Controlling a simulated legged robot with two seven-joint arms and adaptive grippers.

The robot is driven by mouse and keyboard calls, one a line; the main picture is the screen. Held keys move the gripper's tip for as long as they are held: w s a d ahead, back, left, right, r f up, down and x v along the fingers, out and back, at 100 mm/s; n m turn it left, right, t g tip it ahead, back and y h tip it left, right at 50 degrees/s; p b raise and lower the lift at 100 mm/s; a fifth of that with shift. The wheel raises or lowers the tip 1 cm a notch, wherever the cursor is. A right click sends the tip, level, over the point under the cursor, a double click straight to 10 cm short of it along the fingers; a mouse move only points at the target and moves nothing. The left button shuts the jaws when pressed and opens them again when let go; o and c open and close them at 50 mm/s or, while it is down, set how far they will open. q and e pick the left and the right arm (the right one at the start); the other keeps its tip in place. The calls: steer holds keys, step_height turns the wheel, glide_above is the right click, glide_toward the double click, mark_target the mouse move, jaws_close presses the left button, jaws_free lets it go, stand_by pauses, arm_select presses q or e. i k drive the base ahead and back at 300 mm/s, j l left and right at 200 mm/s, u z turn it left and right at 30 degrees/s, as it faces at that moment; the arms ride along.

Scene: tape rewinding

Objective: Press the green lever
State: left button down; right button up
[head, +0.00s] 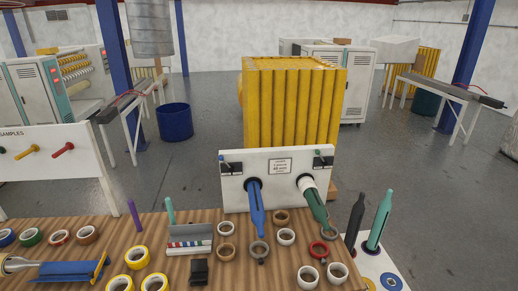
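A white rewinding machine panel (235,190) stands at the back of the wooden table. A small black switch box with a green-tipped lever (318,153) is at its upper right. A similar box with a blue-tipped lever (222,157) is at its upper left. A blue spindle (257,208) and a dark green spindle (316,203) stick out of the panel's front. The green one has a white roll (306,182) at its base. The lever is too small to tell its exact position.
Tape rolls lie across the table (110,228). A blue tape dispenser (70,270) is at left and a grey holder (188,240) near the middle. A black spindle (355,220) and a green spindle (380,218) stand upright at right. A yellow crate (292,102) is behind the panel.

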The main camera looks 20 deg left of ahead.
mark_target(317, 151)
steer(key=u, duration=0.4)
steer(key=i+j, duration=0.15)
steer(key=i, duration=0.3)
steer(key=i+j+u, duration=0.1)
steer(key=i, duration=0.4)
steer(key=j+u, duration=0.1)
steer(key=u, duration=1.05)
